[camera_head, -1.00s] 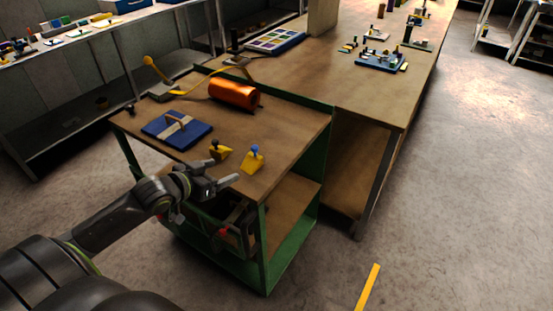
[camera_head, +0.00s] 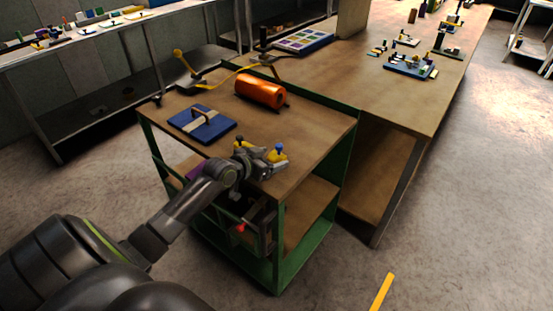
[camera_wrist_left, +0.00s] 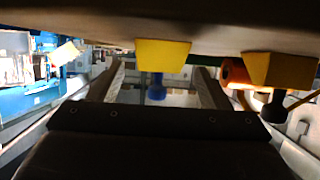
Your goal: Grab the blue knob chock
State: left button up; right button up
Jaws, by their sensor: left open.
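The blue knob chock is a yellow wedge with a blue knob; it stands near the front edge of the green cart's top (camera_head: 310,125) in the head view (camera_head: 281,154). In the wrist view, which appears upside down, its yellow body (camera_wrist_left: 162,55) and blue knob (camera_wrist_left: 156,88) show between my fingers. My left gripper (camera_head: 272,163) is open at the chock, one finger on either side of the knob in the wrist view (camera_wrist_left: 160,78). I cannot tell whether the fingers touch it. The gripper partly hides the chock in the head view. My right gripper is not in view.
A similar yellow chock with a dark knob (camera_head: 242,146) stands close on the left; it also shows in the wrist view (camera_wrist_left: 278,72). A wooden table (camera_head: 400,105) adjoins the cart.

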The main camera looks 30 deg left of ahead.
aim_at(276, 156)
pick_arm(q)
jog(key=shift+x, duration=2.35)
jog(key=shift+r, duration=0.1)
jog(key=c, duration=1.1)
